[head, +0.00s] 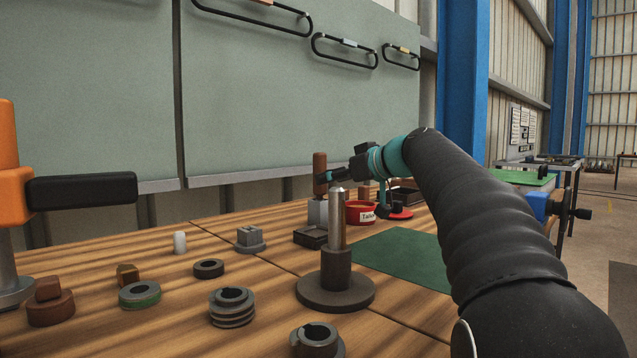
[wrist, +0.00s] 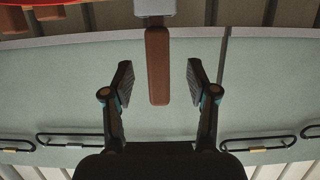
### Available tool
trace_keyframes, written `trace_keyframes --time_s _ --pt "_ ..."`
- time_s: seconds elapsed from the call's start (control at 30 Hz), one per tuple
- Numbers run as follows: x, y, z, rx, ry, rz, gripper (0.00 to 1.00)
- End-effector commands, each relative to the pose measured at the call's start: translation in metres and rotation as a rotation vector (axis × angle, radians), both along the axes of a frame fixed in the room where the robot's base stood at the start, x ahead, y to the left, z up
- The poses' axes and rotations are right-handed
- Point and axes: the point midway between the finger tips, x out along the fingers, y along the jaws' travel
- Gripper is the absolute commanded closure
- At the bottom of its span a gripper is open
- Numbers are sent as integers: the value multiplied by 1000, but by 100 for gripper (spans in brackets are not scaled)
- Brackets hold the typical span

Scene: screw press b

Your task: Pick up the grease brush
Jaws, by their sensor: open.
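The grease brush appears to be the brown-handled piece (head: 319,168) standing upright at the back of the bench in the head view. Below its handle is a grey block-like part (head: 318,212); I see no bristles. In the wrist view, which looks upside down, the brown handle (wrist: 158,65) hangs from a grey part at the top edge. My gripper (head: 331,178) is at the handle's height in the head view. In the wrist view my gripper (wrist: 159,80) is open, one finger on each side of the handle's line, with gaps on both sides.
A red tin (head: 358,211) with a label stands right of the grey part, and a dark tray (head: 311,237) lies in front. A steel post on a round base (head: 335,291) stands nearer. Several rings and collars lie left. A green mat (head: 403,258) is clear.

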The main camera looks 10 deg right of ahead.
Motion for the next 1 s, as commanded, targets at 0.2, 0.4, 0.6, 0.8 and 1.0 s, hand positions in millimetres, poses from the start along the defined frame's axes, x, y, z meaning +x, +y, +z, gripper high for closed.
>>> trace_keyframes --time_s 0.2,0.4,0.6,0.8,1.0 --pt "10 6 -4 1 1 0 42" --pt "33 19 -13 1 2 0 42" --pt "43 26 -17 0 -1 -2 42" --pt "42 25 -17 1 -1 -2 57" --pt "42 25 -17 0 0 -3 100"
